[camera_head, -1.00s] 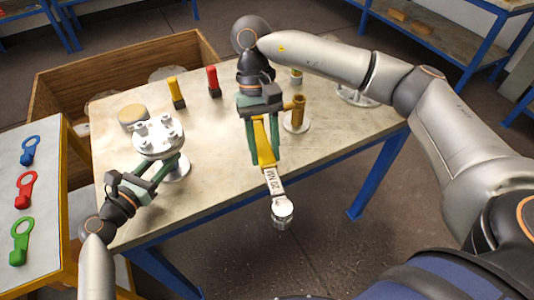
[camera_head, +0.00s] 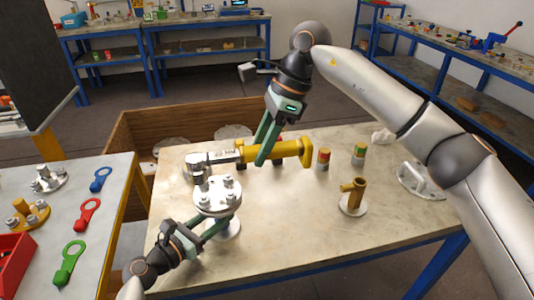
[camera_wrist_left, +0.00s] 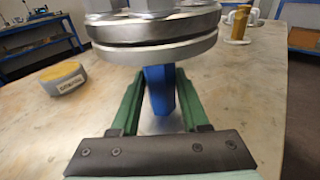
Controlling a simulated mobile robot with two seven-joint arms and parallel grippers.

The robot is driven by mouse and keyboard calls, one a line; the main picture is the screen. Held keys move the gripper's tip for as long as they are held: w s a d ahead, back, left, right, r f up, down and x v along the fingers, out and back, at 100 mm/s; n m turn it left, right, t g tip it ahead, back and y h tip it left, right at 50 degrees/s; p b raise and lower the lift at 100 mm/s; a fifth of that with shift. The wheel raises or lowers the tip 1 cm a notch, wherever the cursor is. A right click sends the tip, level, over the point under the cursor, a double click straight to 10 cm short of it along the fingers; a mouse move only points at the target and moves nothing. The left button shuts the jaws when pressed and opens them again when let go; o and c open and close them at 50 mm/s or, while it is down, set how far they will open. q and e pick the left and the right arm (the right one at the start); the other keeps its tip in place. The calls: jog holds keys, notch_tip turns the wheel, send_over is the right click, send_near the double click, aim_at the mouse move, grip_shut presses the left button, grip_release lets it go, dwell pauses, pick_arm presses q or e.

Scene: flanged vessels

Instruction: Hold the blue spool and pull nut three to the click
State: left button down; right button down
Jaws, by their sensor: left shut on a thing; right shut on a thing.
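The spool stands on the table with its silver bolted flange (camera_head: 217,197) on top. In the left wrist view its blue neck (camera_wrist_left: 160,88) sits between the green fingers under the flange. My left gripper (camera_head: 220,226) is shut on this neck from the front left. My right gripper (camera_head: 267,152) is shut on the yellow handle of a torque wrench (camera_head: 290,150). The wrench lies roughly level, its silver head (camera_head: 195,168) at the flange's far left. I cannot tell whether its socket sits on a nut. Nut numbers are not readable.
A brass-coloured post (camera_head: 353,195), two small banded cylinders (camera_head: 323,158) and a silver flanged part (camera_head: 417,180) stand on the right. A wooden crate (camera_head: 135,150) is behind. Blue, red and green tags (camera_head: 88,215) lie on the left table. The front right tabletop is clear.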

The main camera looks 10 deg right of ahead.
jog(key=shift+f, duration=2.05)
jog(key=shift+f, duration=0.2)
jog(key=shift+f, duration=1)
jog(key=shift+s, duration=0.15)
jog(key=shift+m+t, duration=0.3)
jog(key=shift+m, duration=0.4)
jog(key=shift+s+r, duration=0.2)
jog(key=shift+r, duration=0.65)
jog(key=shift+s+r, duration=0.25)
jog(key=shift+r, duration=0.55)
jog(key=shift+s+r, duration=0.2)
jog(key=shift+r, duration=0.65)
pick_arm(q)
jog(key=shift+c, duration=1.6)
grip_release()
